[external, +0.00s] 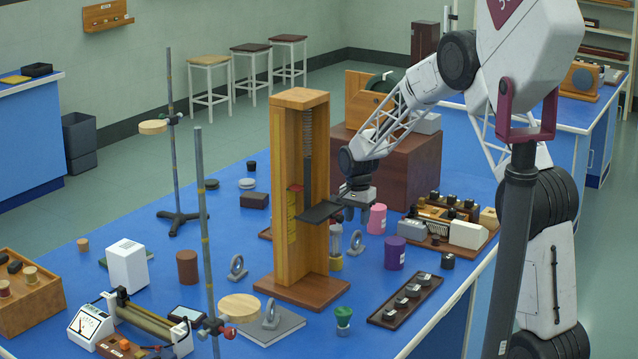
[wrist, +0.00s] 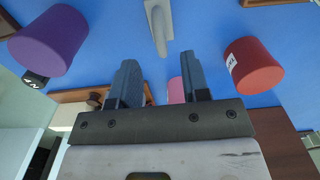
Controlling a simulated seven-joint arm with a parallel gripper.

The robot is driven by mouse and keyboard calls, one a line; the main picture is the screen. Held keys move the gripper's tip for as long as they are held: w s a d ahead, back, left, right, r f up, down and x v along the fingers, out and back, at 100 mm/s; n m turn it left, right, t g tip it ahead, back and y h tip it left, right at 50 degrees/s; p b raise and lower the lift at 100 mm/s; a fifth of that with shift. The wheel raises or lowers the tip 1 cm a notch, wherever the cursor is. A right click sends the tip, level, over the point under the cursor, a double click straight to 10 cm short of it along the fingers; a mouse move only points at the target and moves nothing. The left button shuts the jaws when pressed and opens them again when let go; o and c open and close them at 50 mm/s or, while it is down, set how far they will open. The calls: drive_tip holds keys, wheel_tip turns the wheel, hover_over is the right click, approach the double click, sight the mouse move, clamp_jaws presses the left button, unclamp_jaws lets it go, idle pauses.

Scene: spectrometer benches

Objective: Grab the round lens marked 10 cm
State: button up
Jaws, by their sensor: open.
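No 10 cm mark is legible on any, so I cannot tell which is the named lens. My gripper (external: 357,213) is right of the tower, pointing down above the bench. In the wrist view my gripper (wrist: 158,60) is open with nothing between its fingers. A pale grey upright piece (wrist: 158,25) is ahead of the fingertips, apart from them.
The wooden tower (external: 290,150) with its dark shelf stands close left of my gripper. A purple cylinder (external: 395,253) and a pink cylinder (external: 377,219) stand to its right. The wrist view shows a red cylinder (wrist: 253,65) on the right. A dark tray (external: 425,288) lies nearer the front edge.

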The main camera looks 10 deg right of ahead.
sight(357, 232)
drive_tip(key=shift+f, duration=2.65)
clamp_jaws()
